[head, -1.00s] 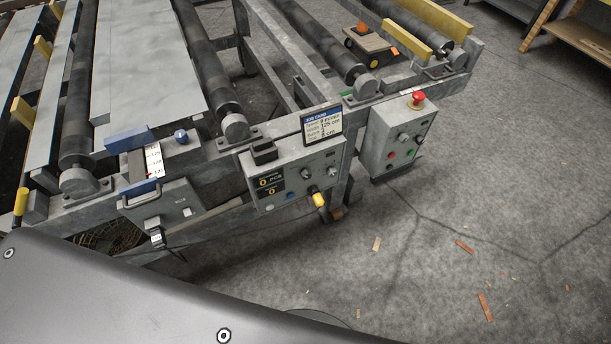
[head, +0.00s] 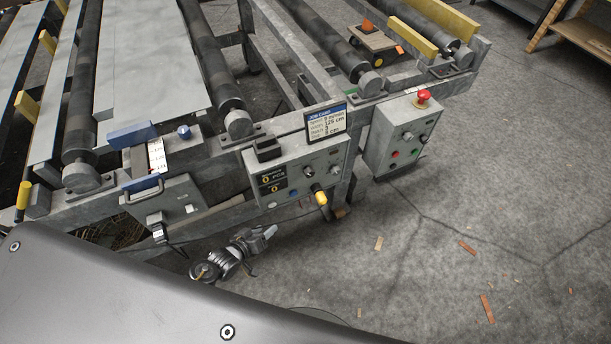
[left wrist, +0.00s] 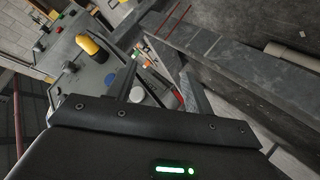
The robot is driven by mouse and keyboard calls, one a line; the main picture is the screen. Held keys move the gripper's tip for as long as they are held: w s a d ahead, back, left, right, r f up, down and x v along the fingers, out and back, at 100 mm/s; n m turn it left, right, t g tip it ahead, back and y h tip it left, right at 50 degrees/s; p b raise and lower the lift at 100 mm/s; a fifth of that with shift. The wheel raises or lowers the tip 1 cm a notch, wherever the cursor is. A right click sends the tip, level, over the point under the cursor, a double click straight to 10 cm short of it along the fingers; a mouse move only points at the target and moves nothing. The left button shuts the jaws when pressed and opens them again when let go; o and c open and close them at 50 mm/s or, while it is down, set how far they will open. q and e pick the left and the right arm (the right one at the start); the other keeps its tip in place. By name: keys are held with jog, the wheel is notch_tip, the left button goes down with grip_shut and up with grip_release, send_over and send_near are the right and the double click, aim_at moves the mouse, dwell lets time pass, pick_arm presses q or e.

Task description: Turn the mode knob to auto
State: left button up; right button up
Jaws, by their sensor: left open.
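A grey control box (head: 300,178) with a counter display, small knobs and a yellow-ended handle (head: 321,198) hangs on the frame's front rail in the head view. A second grey box (head: 393,147) to its right has a black selector knob (head: 407,136), a red mushroom button (head: 423,96) and small coloured buttons. I cannot read which knob is the mode knob or where it points. My left gripper (head: 264,236) is below the counter box, apart from it. In the left wrist view its two fingers (left wrist: 158,74) are spread and empty. My right gripper is not seen.
A job card (head: 325,120) stands above the counter box. A left box (head: 165,205) with a handle is on the same rail. The floor (head: 460,200) at right is open, with small wood scraps.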

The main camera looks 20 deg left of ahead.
pick_arm(q)
jog(key=w+d+r+n+t+h, duration=0.2)
jog(key=r, duration=0.4)
jog(key=w+d+r+n+t+h, duration=0.1)
jog(key=w+d+r+n, duration=0.1)
jog(key=r, duration=0.4)
jog(key=n+t+h, duration=0.1)
jog(key=n+h, duration=0.1)
jog(key=n, duration=0.3)
send_near(306, 175)
jog(key=x, duration=1)
jog(key=shift+w+f, duration=0.1)
jog(key=shift+f, duration=0.3)
